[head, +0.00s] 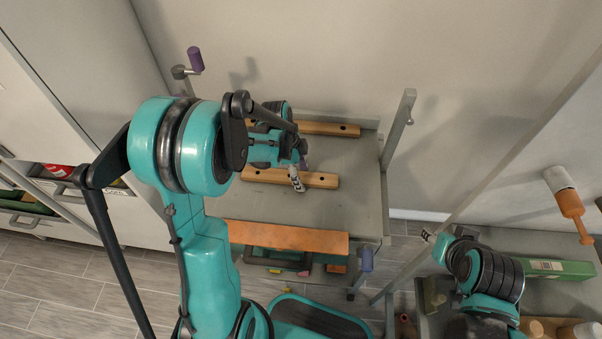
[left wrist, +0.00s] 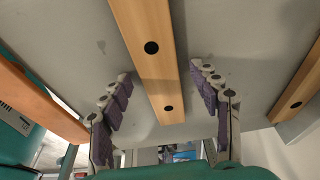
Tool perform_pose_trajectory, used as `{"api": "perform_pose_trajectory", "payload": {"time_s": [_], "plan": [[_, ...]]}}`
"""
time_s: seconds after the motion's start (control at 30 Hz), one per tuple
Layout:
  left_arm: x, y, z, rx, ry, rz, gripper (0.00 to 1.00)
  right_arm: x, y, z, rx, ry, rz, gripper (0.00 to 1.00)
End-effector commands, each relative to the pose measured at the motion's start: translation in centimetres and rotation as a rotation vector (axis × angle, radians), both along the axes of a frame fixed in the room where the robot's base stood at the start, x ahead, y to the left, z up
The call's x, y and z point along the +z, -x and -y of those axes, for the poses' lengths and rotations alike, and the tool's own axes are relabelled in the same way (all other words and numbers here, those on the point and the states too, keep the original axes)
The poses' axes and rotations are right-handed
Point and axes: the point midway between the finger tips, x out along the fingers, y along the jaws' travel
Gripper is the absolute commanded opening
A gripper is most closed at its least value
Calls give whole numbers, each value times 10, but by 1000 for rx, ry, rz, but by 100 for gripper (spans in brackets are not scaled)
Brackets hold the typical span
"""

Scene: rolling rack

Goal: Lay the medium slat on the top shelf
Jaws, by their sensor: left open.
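A pale wooden slat (head: 322,180) with dark holes lies flat on the grey top shelf (head: 350,205) of the rack. A similar slat (head: 340,129) lies along the shelf's back edge, partly hidden by my left arm. Which one is the medium slat I cannot tell. My left gripper (head: 299,175) is over the nearer slat. In the left wrist view the gripper (left wrist: 160,75) is open, with the slat (left wrist: 148,45) between its purple-padded fingers and no clear contact. My right gripper (head: 428,235) is at the lower right, its fingers too small to judge.
An orange-brown board (head: 290,237) runs along the shelf's front. The shelf's right part is bare.

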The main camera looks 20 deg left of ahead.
Motion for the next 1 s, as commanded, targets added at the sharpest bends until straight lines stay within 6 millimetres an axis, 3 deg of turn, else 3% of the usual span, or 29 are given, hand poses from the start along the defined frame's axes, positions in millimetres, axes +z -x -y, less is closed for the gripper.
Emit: {"api": "perform_pose_trajectory", "payload": {"time_s": [0.23, 0.5, 0.7, 1.0], "plan": [[17, 1, -4, 1, 0, 0, 62, 0, 0, 0, 0, 0, 0, 40], [73, 5, -19, 2, 0, 0, 62, 0, 0, 0, 0, 0, 0, 40], [105, 6, -26, 1, 0, 0, 62, 0, 0, 0, 0, 0, 0, 40], [117, 7, -29, 0, 0, 0, 62, 0, 0, 0, 0, 0, 0, 40]]}}
